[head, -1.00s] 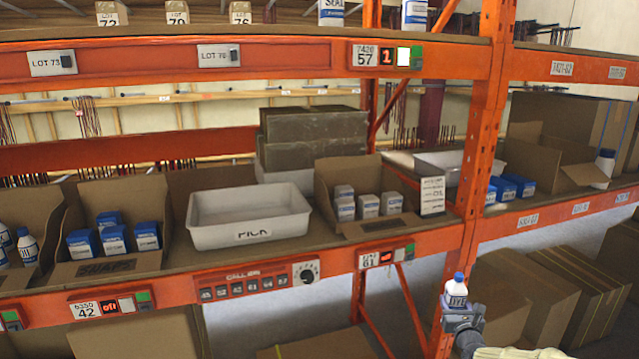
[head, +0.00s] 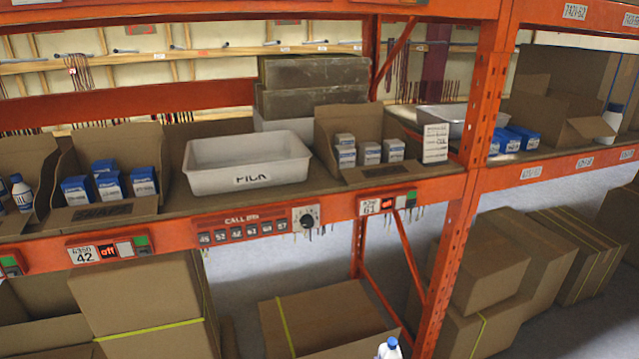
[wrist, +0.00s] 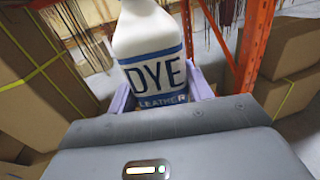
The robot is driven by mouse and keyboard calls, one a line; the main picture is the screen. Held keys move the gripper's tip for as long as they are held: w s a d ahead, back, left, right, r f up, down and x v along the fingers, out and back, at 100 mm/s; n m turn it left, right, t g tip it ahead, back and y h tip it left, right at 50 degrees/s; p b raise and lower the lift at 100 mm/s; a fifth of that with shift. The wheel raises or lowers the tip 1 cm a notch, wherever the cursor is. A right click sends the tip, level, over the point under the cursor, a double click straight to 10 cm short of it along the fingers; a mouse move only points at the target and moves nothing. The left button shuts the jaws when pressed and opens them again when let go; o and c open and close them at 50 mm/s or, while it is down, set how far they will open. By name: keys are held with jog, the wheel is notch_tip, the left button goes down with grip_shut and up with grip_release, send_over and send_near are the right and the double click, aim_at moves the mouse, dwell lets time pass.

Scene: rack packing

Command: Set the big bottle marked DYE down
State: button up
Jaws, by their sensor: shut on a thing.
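The big white bottle marked DYE (wrist: 155,45) has a blue band and the words DYE and LEATHER on its label. My gripper (wrist: 160,95) is shut on it, with a pale finger showing on each side of the bottle in the wrist view. In the head view only the bottle's blue cap and white shoulder (head: 389,349) show at the bottom edge. The bottle looks upright there, below the shelf and in front of the rack. My gripper is out of the head view, and the bottle's base is hidden.
A white PICK tray (head: 247,163) stands on the middle shelf between boxes of small cartons. An orange upright (head: 470,200) rises right of it.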

jog(key=s+a+r+m+h+b, duration=0.1)
jog(key=s+a+h, duration=0.1)
jog(key=s+a, duration=0.2)
jog(key=s, duration=0.3)
jog(key=shift+a+r, duration=0.25)
jog(key=shift+r, duration=0.15)
